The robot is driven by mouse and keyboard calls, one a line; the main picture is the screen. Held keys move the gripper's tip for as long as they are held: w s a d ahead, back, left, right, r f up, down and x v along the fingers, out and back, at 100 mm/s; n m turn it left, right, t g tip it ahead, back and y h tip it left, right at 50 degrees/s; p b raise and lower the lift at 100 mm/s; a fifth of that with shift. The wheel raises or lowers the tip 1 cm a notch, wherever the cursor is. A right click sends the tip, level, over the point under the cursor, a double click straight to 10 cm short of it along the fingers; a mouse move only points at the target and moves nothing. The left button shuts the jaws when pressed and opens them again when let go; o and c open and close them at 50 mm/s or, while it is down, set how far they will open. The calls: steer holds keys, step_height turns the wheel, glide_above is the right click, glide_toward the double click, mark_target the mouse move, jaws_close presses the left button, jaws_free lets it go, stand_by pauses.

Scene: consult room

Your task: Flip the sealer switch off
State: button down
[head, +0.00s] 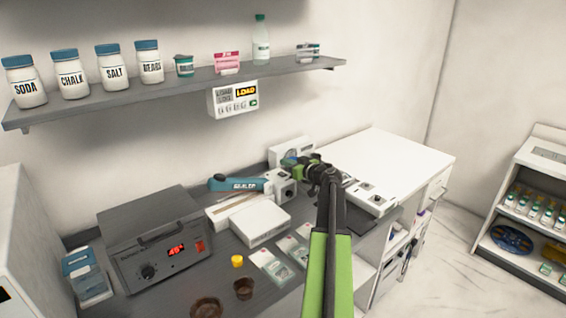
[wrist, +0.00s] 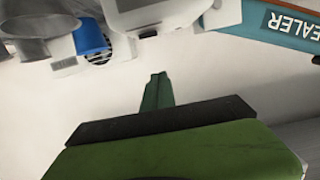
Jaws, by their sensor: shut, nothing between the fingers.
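The sealer (head: 237,184) has a teal arm with a "SEALER" label, above a long white base on the dark worktop. Its teal arm also crosses the top right of the wrist view (wrist: 290,28). A white block (head: 284,188) with a dark round part stands at the sealer's right end. I cannot clearly make out the switch. My gripper (head: 300,172) is shut and empty, behind and right of the white block in the head view. Its green fingertips (wrist: 157,88) point toward a pale surface in the wrist view; contact cannot be told.
A grey heater box (head: 160,255) with a red display stands left. A white box (head: 260,223), yellow cap (head: 237,261), brown bowls (head: 243,288) and packets (head: 275,267) lie in front. A shelf (head: 180,87) with jars runs above. A white worktop (head: 395,157) at right is mostly clear.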

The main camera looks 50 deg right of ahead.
steer(key=d+r+p+v, duration=0.1)
steer(key=p+v, duration=0.1)
steer(key=v, duration=0.5)
steer(key=shift+s+a+r, duration=0.2)
steer(key=shift+s+a, duration=0.15)
steer(key=shift+a, duration=0.15)
